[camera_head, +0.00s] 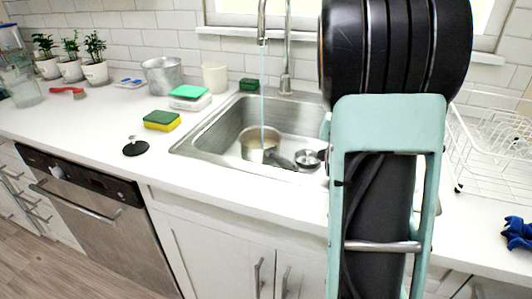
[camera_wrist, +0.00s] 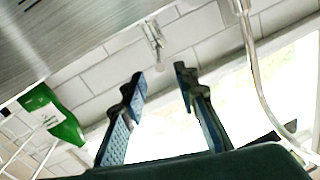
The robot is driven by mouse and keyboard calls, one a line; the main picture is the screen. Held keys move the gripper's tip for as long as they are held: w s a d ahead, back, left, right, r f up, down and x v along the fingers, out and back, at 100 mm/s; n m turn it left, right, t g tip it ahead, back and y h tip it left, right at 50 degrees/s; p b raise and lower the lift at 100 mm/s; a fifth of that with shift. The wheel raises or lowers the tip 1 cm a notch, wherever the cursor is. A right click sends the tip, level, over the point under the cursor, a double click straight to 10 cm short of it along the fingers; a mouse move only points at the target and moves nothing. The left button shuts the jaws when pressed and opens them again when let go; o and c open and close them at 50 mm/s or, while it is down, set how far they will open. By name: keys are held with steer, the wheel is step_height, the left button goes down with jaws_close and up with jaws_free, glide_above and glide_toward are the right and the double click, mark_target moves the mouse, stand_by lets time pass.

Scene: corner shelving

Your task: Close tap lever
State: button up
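The chrome tap (camera_head: 287,45) stands behind the sink in the head view, and a thin stream of water (camera_head: 262,95) runs from its spout into the basin. In the wrist view, a curved chrome pipe (camera_wrist: 256,75) is to the right of my gripper (camera_wrist: 160,76). A small metal fitting (camera_wrist: 154,42) shows beyond the fingertips; I cannot tell whether it is the tap lever. My gripper is open, with its two fingers apart and nothing between them. My arm hides the gripper in the head view.
The steel sink (camera_head: 199,141) holds a pot (camera_head: 258,146) and a small metal piece. Sponges (camera_head: 162,120) lie left of it, and a white dish rack (camera_head: 490,150) stands right. A green-and-white bottle (camera_wrist: 66,128) is left of my gripper. The front counter is mostly clear.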

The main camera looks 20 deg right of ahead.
steer(key=shift+c, duration=0.7)
steer(key=c, duration=0.5)
steer(key=shift+s+d+r+m, duration=0.1)
steer(key=shift+s+d+m, duration=0.1)
steer(key=shift+d+m, duration=0.3)
jaws_close()
steer(key=s+d+r+m+t+y+b, duration=0.1)
steer(key=s+d+m+y+b, duration=0.1)
steer(key=s+d+m+y, duration=0.55)
steer(key=w+a+m+h+b, duration=0.1)
steer(key=w+b, duration=0.1)
steer(key=w, duration=0.3)
steer(key=w+a+f+m+h+b, duration=0.1)
steer(key=w+a+b, duration=0.1)
steer(key=w, duration=0.4)
steer(key=shift+w+h+b, duration=0.3)
steer(key=shift+h, duration=0.05)
